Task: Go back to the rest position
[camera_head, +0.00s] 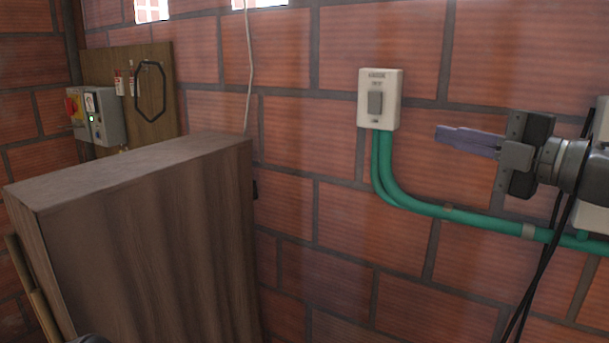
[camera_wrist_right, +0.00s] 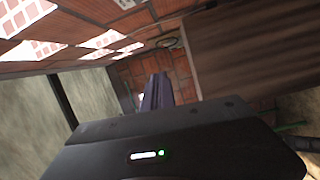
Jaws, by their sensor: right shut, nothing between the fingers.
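My right gripper (camera_head: 440,134) comes in from the right in the head view, in front of the brick wall. Its purplish fingers are shut and hold nothing. They point left, toward a white switch box (camera_head: 379,98) on the wall, with a visible gap in the picture between them. In the right wrist view, the shut fingers (camera_wrist_right: 156,90) stick out beyond the dark gripper body. My left gripper does not show in the head view.
A wooden cabinet (camera_head: 140,240) stands at the lower left. A green conduit (camera_head: 430,207) runs along the wall from the switch box. A grey control box (camera_head: 97,117) is on a wooden board at the far left. Black cables (camera_head: 540,265) hang by my right arm.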

